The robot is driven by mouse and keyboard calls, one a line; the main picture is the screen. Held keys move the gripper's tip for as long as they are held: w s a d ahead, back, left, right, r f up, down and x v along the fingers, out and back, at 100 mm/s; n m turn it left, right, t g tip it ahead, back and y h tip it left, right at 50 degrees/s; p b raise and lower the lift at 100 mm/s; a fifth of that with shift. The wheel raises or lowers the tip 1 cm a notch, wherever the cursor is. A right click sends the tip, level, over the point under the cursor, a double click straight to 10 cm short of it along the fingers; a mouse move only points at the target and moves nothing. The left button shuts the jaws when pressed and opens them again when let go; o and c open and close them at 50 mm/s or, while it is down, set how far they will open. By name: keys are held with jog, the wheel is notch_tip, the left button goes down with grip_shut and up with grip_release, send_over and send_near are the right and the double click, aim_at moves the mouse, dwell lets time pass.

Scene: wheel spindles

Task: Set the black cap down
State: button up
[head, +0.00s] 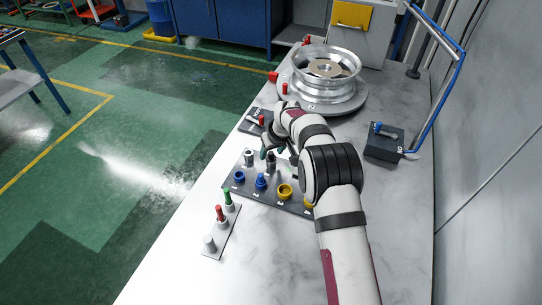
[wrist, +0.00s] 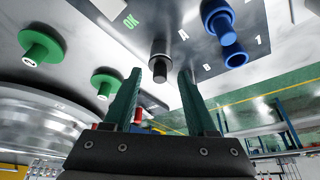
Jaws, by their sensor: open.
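My gripper (wrist: 160,76) is open, with its two green fingers apart. A dark, round-ended cylinder with a greyish body, which looks like the black cap (wrist: 159,49), shows just beyond and between the fingertips. It seems to be standing, and I cannot tell whether the fingers touch it. In the head view my gripper (head: 267,150) is over the back of the dark fixture board (head: 262,195), partly hidden by my arm. What lies directly under the gripper is mostly hidden.
A small strip (head: 221,235) holds red, green and grey pegs. A silver wheel (head: 325,68) stands behind. A dark box (head: 384,142) is at right. The bench's front is clear.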

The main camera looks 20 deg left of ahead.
jog(key=shift+w+a+f, duration=0.15)
jog(key=shift+f, duration=0.35)
grip_shut()
jog(key=shift+r, duration=0.1)
